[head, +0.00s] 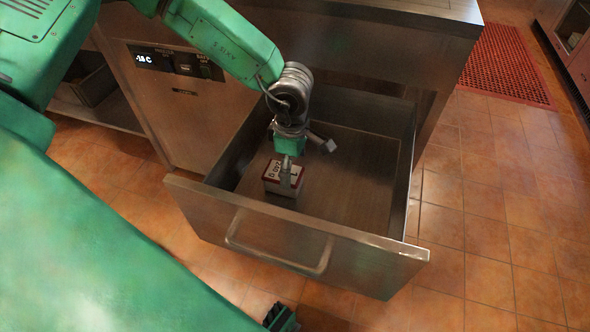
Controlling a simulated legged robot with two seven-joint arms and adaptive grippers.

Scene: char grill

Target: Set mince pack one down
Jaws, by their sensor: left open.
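The mince pack (278,187), a small box with a white top marked "1" and "240 g" and dark red edges, is inside the open steel drawer (372,250). It sits near the drawer's front wall, left of the middle, and looks to rest on the drawer floor. My left gripper (308,166) reaches down into the drawer with its fingers spread. One finger is in front of the pack's right part and hides some of it; the other stands apart to the right. Whether a finger touches the pack is unclear.
The drawer's right side and floor (355,195) are bare. The drawer handle (280,262) sticks out at the front. A steel counter (375,45) overhangs the drawer's back. A red mat (505,65) lies on the tiled floor at right.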

